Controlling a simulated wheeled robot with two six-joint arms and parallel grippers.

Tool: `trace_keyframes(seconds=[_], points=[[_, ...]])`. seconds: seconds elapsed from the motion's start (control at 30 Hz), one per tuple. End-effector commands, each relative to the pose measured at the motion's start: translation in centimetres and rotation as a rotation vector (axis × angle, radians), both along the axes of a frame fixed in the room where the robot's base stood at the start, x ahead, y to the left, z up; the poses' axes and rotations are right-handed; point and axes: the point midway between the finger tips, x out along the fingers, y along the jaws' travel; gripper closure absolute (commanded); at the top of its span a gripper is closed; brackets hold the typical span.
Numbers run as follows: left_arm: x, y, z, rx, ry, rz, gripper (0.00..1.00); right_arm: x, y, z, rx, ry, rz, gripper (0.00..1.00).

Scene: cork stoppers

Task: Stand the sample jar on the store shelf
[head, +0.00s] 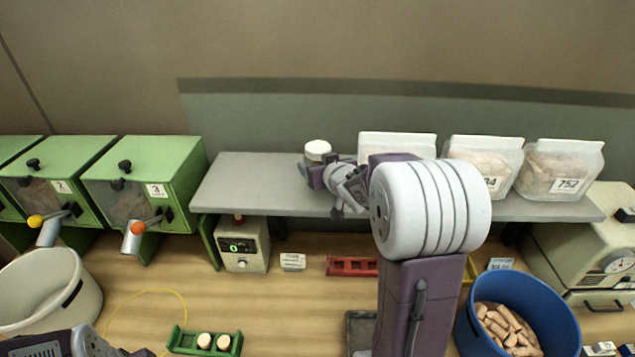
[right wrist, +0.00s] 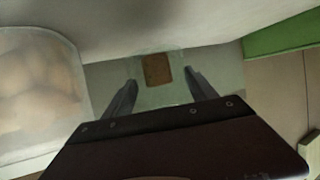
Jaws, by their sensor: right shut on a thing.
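The sample jar (head: 318,149) has a white lid and shows at the left part of the grey store shelf (head: 245,180). My right gripper (head: 318,172) is over the shelf and shut on the jar, hiding its lower part in the head view. In the right wrist view, the clear jar (right wrist: 146,90) with a brown piece inside is between the two fingers (right wrist: 158,88). The jar looks about upright; I cannot tell whether its base touches the shelf. Part of my left arm shows at the bottom left edge, its fingers not visible.
Clear bags of corks (head: 565,170) stand along the shelf to the jar's right. Green machines (head: 150,175) are left of the shelf. Below are a control box (head: 243,246), a blue bin (head: 520,310) of corks and a white bin (head: 50,290). The shelf's left end is free.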

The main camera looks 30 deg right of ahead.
Motion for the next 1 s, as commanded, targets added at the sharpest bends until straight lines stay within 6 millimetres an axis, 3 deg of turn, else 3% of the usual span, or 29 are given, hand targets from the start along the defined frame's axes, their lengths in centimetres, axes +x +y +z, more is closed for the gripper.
trace_keyframes(seconds=[0.13,0.4,0.77,0.8,0.87,1.0], points=[[0.0,0.0,0.0,0.000,0.000,0.000,0.08,0.4,0.1,-0.2,-0.001,-0.002,0.000,0.86],[0.0,0.0,-0.2,0.000,0.000,0.000,0.08,0.3,0.0,-4.0,0.000,0.000,0.000,0.86],[0.0,0.0,-0.8,0.000,0.000,0.000,0.08,0.3,0.0,-4.5,-0.001,-0.003,0.000,0.86],[0.0,0.0,-0.6,0.000,0.000,0.000,0.08,0.3,0.0,-4.5,-0.001,-0.001,0.000,0.25],[0.0,0.0,-0.6,0.000,0.000,0.000,0.08,0.3,0.0,-4.4,-0.001,-0.001,0.000,0.12],[0.0,0.0,-0.6,0.000,0.000,0.000,0.08,0.3,0.0,-4.4,-0.001,-0.001,0.000,0.12]])
